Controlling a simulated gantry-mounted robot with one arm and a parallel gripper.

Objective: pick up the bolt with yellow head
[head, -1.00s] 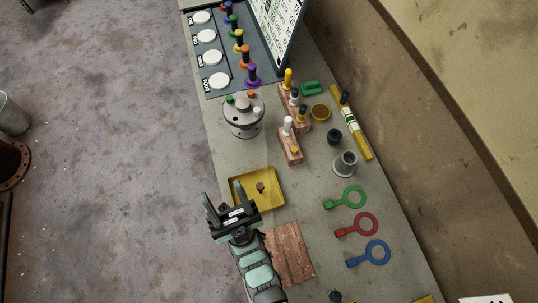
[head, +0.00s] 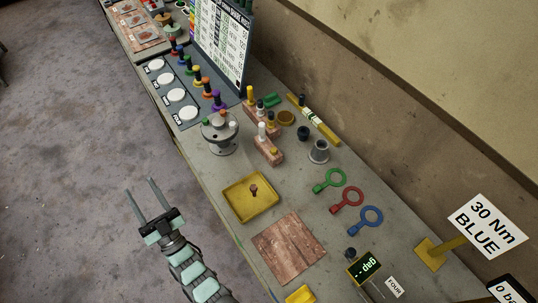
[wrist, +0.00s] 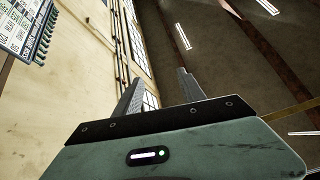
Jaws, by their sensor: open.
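My gripper (head: 140,186) is open and empty, out over the floor to the left of the bench. In the wrist view my gripper (wrist: 160,76) points up at walls and ceiling, with nothing between its fingers. Yellow-topped pieces stand in wooden blocks on the bench, well right of and beyond my gripper. A tall yellow one (head: 250,94) and a shorter yellow one (head: 270,119) stand in the back block. A small yellow one (head: 273,150) sits in the front block beside a white one (head: 262,130). I cannot tell which is the bolt.
A yellow tray (head: 236,205) holds a small reddish piece. A round metal flange (head: 219,140) has coloured bolts. Green, red and blue ring tools (head: 370,217) lie to the right. A chart board (head: 222,40) stands behind. The wooden board (head: 289,247) is bare.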

